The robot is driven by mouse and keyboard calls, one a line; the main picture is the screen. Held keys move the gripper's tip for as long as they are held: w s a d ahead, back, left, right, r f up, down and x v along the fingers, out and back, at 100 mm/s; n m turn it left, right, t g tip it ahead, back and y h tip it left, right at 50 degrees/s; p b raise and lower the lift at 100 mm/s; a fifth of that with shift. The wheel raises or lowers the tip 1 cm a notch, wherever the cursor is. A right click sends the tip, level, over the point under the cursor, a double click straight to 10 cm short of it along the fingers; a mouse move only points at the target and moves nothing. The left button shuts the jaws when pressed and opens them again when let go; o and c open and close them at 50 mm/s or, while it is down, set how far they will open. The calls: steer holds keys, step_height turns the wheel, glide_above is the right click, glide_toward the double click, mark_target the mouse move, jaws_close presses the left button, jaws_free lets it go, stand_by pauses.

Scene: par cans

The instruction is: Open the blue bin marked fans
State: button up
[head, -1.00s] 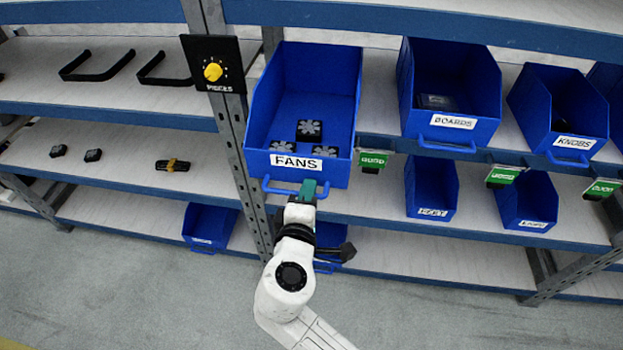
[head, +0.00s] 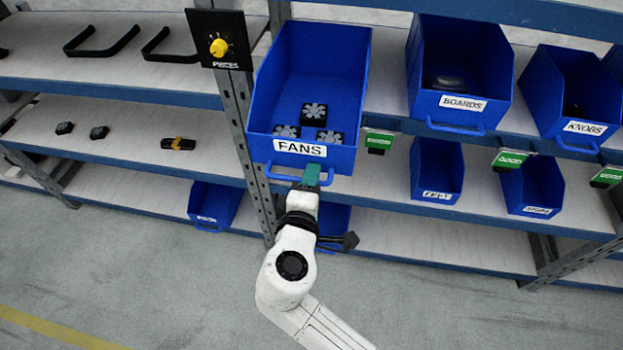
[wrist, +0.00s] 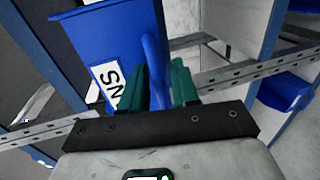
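The blue bin marked FANS (head: 300,155) is on the upper shelf and juts out past its front edge, with several black fan blocks (head: 315,114) inside. Its blue bar handle (head: 340,182) runs along the lower front. My gripper (head: 312,176) is at this handle, its green fingers overlapping it in the head view. In the wrist view the handle (wrist: 154,65) stands between the two fingers of my gripper (wrist: 160,88), which look closed on it. Part of the bin's label (wrist: 110,82) shows beside the left finger.
The BOARDS bin (head: 461,85) and KNOBS bin (head: 580,110) stand to the right on the same shelf. A metal post (head: 238,105) with a yellow-knobbed panel (head: 219,48) is close on the left. Smaller blue bins (head: 437,170) sit below. The floor in front is clear.

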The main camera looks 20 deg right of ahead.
steer(key=b+v, duration=0.1)
steer(key=v, duration=0.9)
steer(key=shift+s+a+b, duration=0.2)
steer(key=shift+s+b, duration=0.15)
steer(key=shift+b, duration=0.05)
steer(key=s+d+f+m+g+y, duration=0.1)
steer(key=s+d+f+m+g, duration=0.25)
steer(key=d+f, duration=0.3)
steer(key=s+d+f+m+g+y, duration=0.1)
steer(key=s+d+f+m+g, duration=0.15)
steer(key=d+f+g, duration=0.35)
steer(key=s+d+f+m+g+y, duration=0.1)
steer(key=s+d+f+m+y, duration=0.1)
steer(key=s, duration=0.4)
steer(key=s+d+f+m+g+y, duration=0.1)
steer(key=s+d+f+m+y, duration=0.1)
steer(key=s+f+m+y, duration=0.1)
steer(key=s+f+y, duration=0.1)
steer(key=s+y, duration=0.1)
steer(key=s, duration=0.1)
steer(key=shift+s+f, duration=0.25)
steer(key=shift+s, duration=0.05)
